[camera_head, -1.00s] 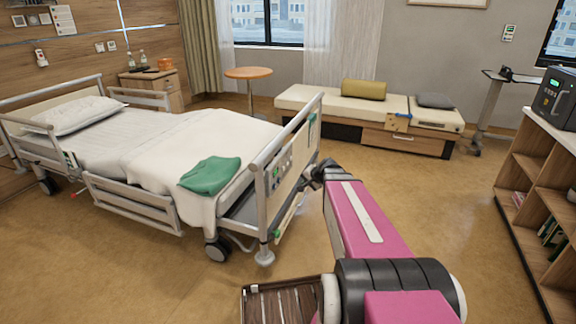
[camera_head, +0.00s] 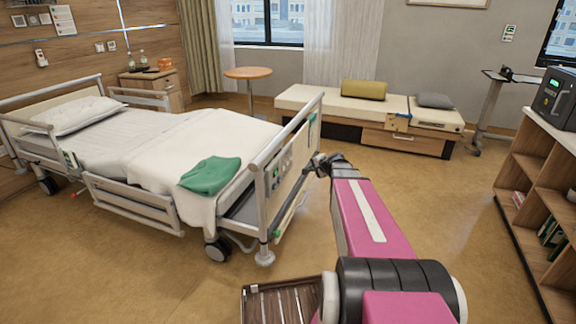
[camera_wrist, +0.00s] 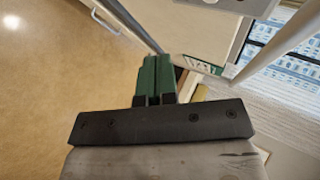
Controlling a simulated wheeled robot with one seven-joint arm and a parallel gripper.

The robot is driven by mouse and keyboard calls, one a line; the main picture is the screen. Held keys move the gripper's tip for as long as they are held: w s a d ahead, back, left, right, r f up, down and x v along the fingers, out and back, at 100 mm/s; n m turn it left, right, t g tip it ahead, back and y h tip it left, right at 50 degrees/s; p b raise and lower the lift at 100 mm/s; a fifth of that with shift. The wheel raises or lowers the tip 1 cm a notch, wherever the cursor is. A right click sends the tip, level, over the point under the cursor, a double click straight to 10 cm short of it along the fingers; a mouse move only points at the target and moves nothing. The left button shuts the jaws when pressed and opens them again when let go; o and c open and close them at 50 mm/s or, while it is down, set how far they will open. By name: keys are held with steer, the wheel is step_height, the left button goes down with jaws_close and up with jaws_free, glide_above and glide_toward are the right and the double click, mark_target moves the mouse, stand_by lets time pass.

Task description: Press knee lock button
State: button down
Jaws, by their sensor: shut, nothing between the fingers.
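The hospital bed's footboard (camera_head: 297,180) stands left of my arm in the head view. A grey control panel with small buttons (camera_head: 277,172) is on its outer face; the buttons are too small to read, so I cannot tell which is the knee lock. My gripper (camera_head: 316,166) is close by the footboard's right part, its tips hard to make out. In the wrist view its green fingers (camera_wrist: 153,78) are shut and empty. A pale footboard surface (camera_wrist: 205,32) with a green label (camera_wrist: 203,67) lies beyond them; no button shows clearly there. I cannot tell whether the fingers touch anything.
A green folded cloth (camera_head: 210,175) lies on the white blanket (camera_head: 190,140). A bench (camera_head: 350,108) stands against the back wall. A wooden shelf (camera_head: 525,170) is at the right. The floor (camera_head: 430,200) between bed and shelf is clear.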

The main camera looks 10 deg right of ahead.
steer(key=w+a, duration=0.4)
steer(key=a, duration=0.2)
steer(key=shift+a, duration=0.35)
steer(key=shift+a, duration=0.1)
stand_by(1.9)
steer(key=shift+w+a, duration=0.15)
steer(key=shift+a, duration=0.1)
steer(key=shift+w+a, duration=0.2)
steer(key=shift+a, duration=0.15)
stand_by(0.7)
steer(key=shift+d, duration=0.1)
stand_by(0.3)
steer(key=shift+s+d, duration=0.4)
steer(key=shift+d, duration=0.2)
steer(key=d, duration=0.1)
steer(key=s+d, duration=0.1)
steer(key=d, duration=0.1)
steer(key=s+d, duration=0.1)
steer(key=shift+s+d, duration=0.15)
steer(key=shift+s, duration=0.1)
